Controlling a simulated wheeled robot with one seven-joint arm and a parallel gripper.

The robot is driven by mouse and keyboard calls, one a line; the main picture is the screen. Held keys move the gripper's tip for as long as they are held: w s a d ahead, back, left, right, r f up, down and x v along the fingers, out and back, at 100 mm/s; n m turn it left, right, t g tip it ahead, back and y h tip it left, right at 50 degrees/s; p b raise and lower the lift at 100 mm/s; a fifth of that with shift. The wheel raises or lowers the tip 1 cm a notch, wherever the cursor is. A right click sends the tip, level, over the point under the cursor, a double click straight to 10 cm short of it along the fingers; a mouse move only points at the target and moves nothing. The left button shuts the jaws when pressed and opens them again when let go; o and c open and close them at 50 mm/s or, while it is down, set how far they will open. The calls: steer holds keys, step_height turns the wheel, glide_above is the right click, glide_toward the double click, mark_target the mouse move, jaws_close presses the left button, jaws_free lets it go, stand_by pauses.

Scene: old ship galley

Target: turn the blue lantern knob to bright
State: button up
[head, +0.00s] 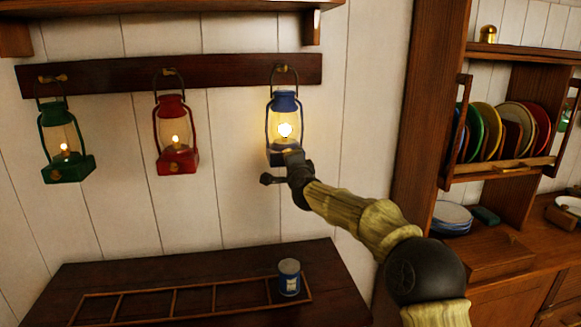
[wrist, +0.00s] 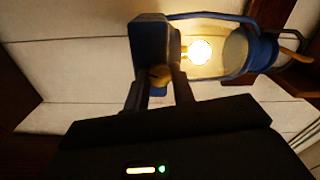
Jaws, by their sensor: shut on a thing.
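The blue lantern (head: 285,104) hangs from a peg at the right end of a dark wall rail in the head view. Its light is large and bright. It also shows sideways in the wrist view (wrist: 151,45). Its brass knob (wrist: 160,76) sits on the lantern's base, between my finger tips. My gripper (head: 287,164) reaches the front of the base in the head view and covers the knob there. In the wrist view my gripper (wrist: 160,84) is shut on the knob.
A red lantern (head: 173,140) and a green lantern (head: 63,140) hang to the left with smaller flames. A plate rack (head: 497,172) stands at right.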

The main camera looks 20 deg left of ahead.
steer(key=shift+f+m+b, duration=0.15)
steer(key=shift+m+b, duration=1.25)
steer(key=shift+m, duration=2.4)
steer(key=o, duration=1)
steer(key=b+v, duration=0.8)
steer(key=v, duration=0.9)
steer(key=shift+s, duration=0.25)
